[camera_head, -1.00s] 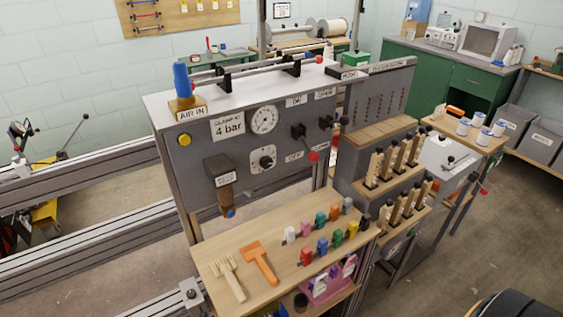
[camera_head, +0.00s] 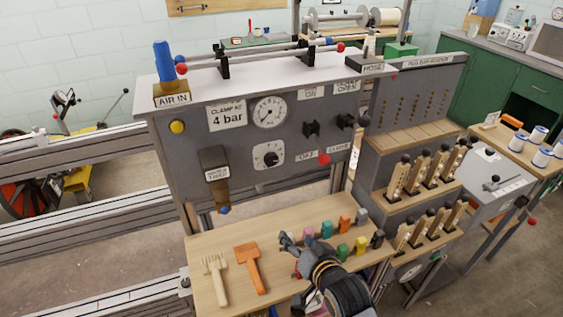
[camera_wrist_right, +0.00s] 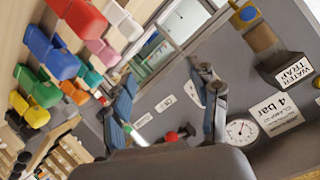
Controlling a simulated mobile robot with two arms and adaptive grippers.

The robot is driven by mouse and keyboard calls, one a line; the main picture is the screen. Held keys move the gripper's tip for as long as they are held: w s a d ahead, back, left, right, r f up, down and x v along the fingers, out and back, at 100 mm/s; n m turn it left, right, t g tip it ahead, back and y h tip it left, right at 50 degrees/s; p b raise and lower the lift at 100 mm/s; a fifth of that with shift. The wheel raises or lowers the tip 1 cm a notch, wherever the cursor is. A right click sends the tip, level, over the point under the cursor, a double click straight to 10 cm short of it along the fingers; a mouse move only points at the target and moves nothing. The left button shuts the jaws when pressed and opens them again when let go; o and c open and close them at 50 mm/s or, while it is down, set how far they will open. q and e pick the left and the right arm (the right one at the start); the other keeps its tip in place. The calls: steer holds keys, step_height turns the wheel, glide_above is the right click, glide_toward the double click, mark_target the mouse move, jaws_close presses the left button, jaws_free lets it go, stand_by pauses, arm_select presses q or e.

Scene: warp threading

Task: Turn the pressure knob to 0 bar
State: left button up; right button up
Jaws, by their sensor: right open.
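The pressure knob (camera_head: 269,159) is a black round knob on a white dial plate, low on the grey panel (camera_head: 330,115). Above it are the round gauge (camera_head: 270,112) and a sign (camera_head: 227,117) reading 4 bar. My right gripper (camera_head: 288,244) is over the wooden shelf, below the knob and apart from it. In the right wrist view its open fingers (camera_wrist_right: 165,92) point towards the panel, with nothing seen between them. The gauge (camera_wrist_right: 240,130) shows there beside one finger; the knob is not clearly visible. My left gripper is not in view.
A water trap (camera_head: 215,172) juts from the panel left of the knob. A red-tipped lever (camera_head: 323,159) sticks out to its right. The shelf holds a wooden comb (camera_head: 215,277), an orange tool (camera_head: 249,267) and several coloured pegs close to my right gripper.

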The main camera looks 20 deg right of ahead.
mark_target(272, 161)
steer(key=w+r+m+t, duration=0.3)
steer(key=w+r+t, duration=0.25)
steer(key=r, duration=0.45)
steer(key=shift+g, duration=0.35)
steer(key=w, duration=0.4)
steer(key=w+p, duration=0.1)
steer(key=w, duration=0.4)
steer(key=w+p, duration=0.1)
steer(key=w, duration=0.4)
steer(key=shift+f, duration=0.25)
steer(key=shift+c, duration=0.5)
steer(key=c, duration=1.1)
